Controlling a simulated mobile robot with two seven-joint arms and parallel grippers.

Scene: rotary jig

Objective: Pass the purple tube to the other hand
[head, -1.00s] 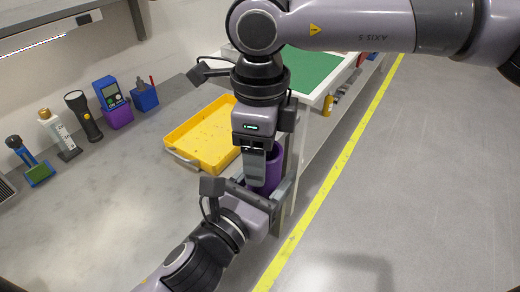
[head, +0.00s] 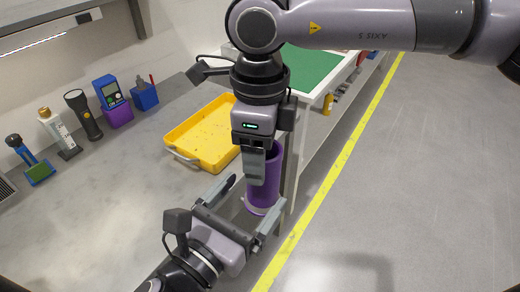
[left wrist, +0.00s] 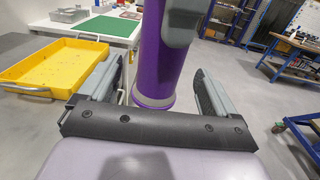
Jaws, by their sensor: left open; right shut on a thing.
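The purple tube (head: 263,185) hangs upright from my right gripper (head: 262,165), which is shut on its upper part. Its lower end has a pale grey band. My left gripper (head: 246,212) is open and empty below and in front of the tube's lower end. In the left wrist view the purple tube (left wrist: 158,60) stands between and beyond the two open fingers of my left gripper (left wrist: 155,95), with a finger of my right gripper (left wrist: 183,22) along its upper side. The tube appears clear of both left fingers.
A yellow tray (head: 205,135) lies on the grey bench (head: 110,200) to the left of the tube. A flashlight (head: 83,115) and several other items line the back wall. A green mat (head: 308,70) is on a white table behind. Open floor lies right.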

